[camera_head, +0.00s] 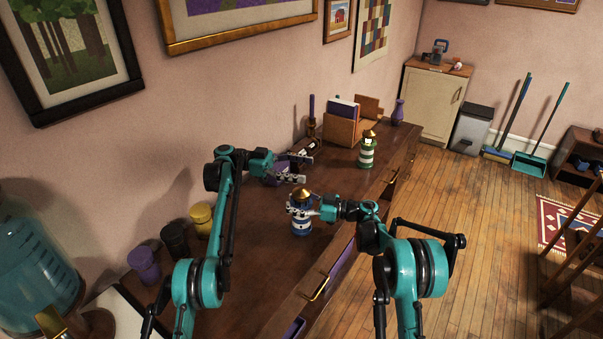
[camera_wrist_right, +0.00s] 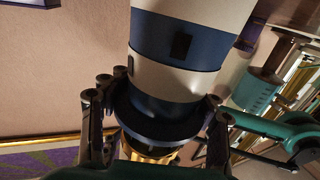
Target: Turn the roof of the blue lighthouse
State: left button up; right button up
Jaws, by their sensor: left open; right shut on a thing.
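The blue lighthouse (camera_head: 301,226) has blue and white bands and a gold roof (camera_head: 303,195). It appears upright over the dark desk (camera_head: 255,262); whether its base touches is unclear. My right gripper (camera_head: 312,210) is shut on its upper part. In the right wrist view, which looks upside down, the fingers sit on both sides of the blue gallery (camera_wrist_right: 160,126), and the gold roof shows partly below, hidden by the gripper. My left gripper (camera_head: 302,167) is open and empty, above and behind the lighthouse.
A green lighthouse (camera_head: 366,150), a wooden letter box (camera_head: 343,128), a candlestick (camera_head: 312,123) and a purple vase (camera_head: 398,111) stand farther back on the desk. Several jars (camera_head: 174,240) stand at left. A desk drawer (camera_head: 332,272) is pulled out at the front.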

aim_at(301, 193)
pick_arm(q)
jog(key=s+a+f+n+t, duration=0.2)
jog(key=a+f+n+t, duration=0.2)
jog(key=a+f+t, duration=0.6)
jog(key=d+g, duration=0.1)
jog(key=d, duration=0.2)
jog(key=w+d+g, duration=0.1)
jog(key=d, duration=0.2)
jog(key=w+d+g, duration=0.1)
jog(key=d, duration=0.2)
jog(key=shift+d+r, duration=0.4)
jog(key=c, duration=1.2)
